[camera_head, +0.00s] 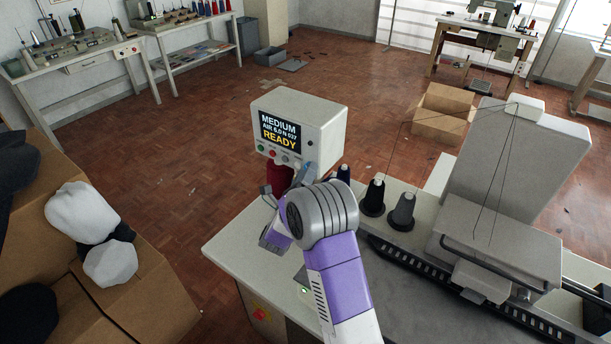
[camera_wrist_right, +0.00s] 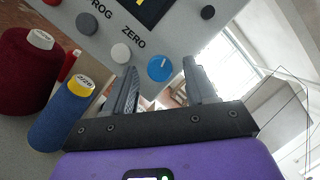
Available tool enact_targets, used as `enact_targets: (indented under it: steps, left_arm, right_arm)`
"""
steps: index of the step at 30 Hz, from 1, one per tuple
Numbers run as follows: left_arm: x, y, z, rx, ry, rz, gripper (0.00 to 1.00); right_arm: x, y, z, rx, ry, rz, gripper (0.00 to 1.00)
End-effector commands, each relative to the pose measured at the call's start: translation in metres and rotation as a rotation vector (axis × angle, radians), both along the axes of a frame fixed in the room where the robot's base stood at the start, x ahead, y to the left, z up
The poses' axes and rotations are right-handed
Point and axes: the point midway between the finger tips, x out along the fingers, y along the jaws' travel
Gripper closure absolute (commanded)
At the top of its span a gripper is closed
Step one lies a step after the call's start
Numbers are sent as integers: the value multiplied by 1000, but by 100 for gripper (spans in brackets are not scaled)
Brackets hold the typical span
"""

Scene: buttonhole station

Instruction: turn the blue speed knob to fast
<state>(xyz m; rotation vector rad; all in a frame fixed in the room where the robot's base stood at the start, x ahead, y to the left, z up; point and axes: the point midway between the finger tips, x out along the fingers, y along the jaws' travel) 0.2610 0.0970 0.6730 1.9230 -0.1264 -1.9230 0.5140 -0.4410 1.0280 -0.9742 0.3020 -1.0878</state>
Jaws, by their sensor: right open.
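The control box (camera_head: 325,125) stands at the back of the sewing station; its screen (camera_head: 279,131) reads MEDIUM, AIR 6.0 N 037 and READY. In the right wrist view the round blue knob (camera_wrist_right: 160,68) is on the box's front panel, beside the white ZERO button (camera_wrist_right: 121,53). My right gripper (camera_wrist_right: 160,75) is open, its fingers on either side of the knob in that view; I cannot tell whether they touch it. In the head view my right wrist covers most of the gripper (camera_head: 300,178) and the lower panel. My left gripper is out of view.
A dark red thread cone (camera_wrist_right: 28,65) and a blue one (camera_wrist_right: 62,115) stand close left of the gripper. Black and grey cones (camera_head: 402,210) stand right of my wrist, before the sewing machine (camera_head: 515,165). Cardboard boxes (camera_head: 150,295) with cloth are at left.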

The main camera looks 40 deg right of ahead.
Motion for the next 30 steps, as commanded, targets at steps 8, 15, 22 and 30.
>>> enact_targets:
  steps: [8,15,22,30]
  left_arm:
    - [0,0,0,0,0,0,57]
    - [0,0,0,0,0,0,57]
    - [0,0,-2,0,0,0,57]
    - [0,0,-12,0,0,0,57]
  right_arm:
    - [0,0,0,1,0,1,67]
    - [0,1,0,1,0,1,100]
    - [0,1,-1,7,-23,1,100]
    - [2,2,-3,44,-156,3,100]
